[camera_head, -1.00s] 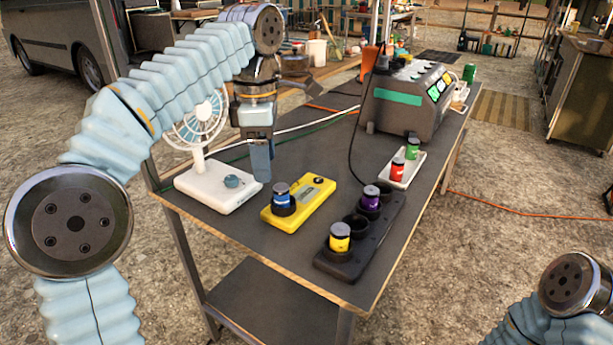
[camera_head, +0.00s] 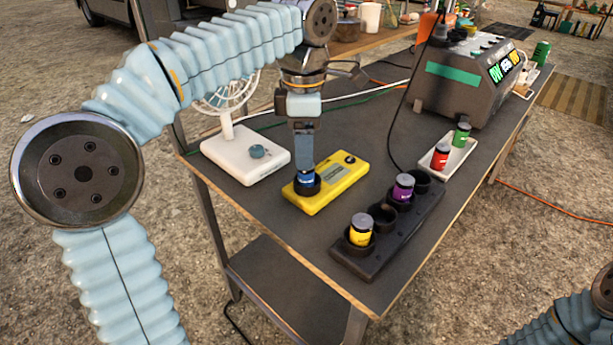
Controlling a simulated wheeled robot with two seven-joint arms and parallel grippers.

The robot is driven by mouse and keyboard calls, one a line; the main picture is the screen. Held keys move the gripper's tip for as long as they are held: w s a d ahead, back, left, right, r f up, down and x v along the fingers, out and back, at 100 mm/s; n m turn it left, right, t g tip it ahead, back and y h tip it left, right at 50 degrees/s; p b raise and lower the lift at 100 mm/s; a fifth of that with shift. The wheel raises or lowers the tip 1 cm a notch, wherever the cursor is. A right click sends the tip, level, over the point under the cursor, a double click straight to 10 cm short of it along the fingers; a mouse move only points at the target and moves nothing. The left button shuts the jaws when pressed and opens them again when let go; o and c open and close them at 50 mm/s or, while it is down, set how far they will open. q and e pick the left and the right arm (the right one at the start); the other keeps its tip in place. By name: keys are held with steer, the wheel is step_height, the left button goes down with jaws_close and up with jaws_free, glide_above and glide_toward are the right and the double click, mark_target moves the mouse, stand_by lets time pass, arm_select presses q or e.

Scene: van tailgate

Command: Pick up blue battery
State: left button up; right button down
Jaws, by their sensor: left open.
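The blue battery (camera_head: 305,180) stands upright in the round black socket of the yellow tester (camera_head: 335,187) on the grey table. My left gripper (camera_head: 305,168) points straight down right over the battery, with its fingers at the battery's top. The fingers cover part of the battery, and the gap between them is hard to see from here. The gripper is open. My right arm shows only at the lower right corner, and its gripper is out of view.
A black holder (camera_head: 372,262) with yellow (camera_head: 360,230) and purple (camera_head: 403,187) batteries stands to the right. A white fan (camera_head: 240,155) is at left. Behind are a white tray (camera_head: 460,160) with red and green batteries and a grey power station (camera_head: 455,95).

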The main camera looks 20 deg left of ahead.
mark_target(306, 176)
arm_select(q)
steer(key=f, duration=0.4)
steer(key=shift+w+d+f, duration=0.1)
steer(key=shift+w+f, duration=0.1)
steer(key=shift+f, duration=0.1)
jaws_close()
steer(key=shift+r, duration=0.15)
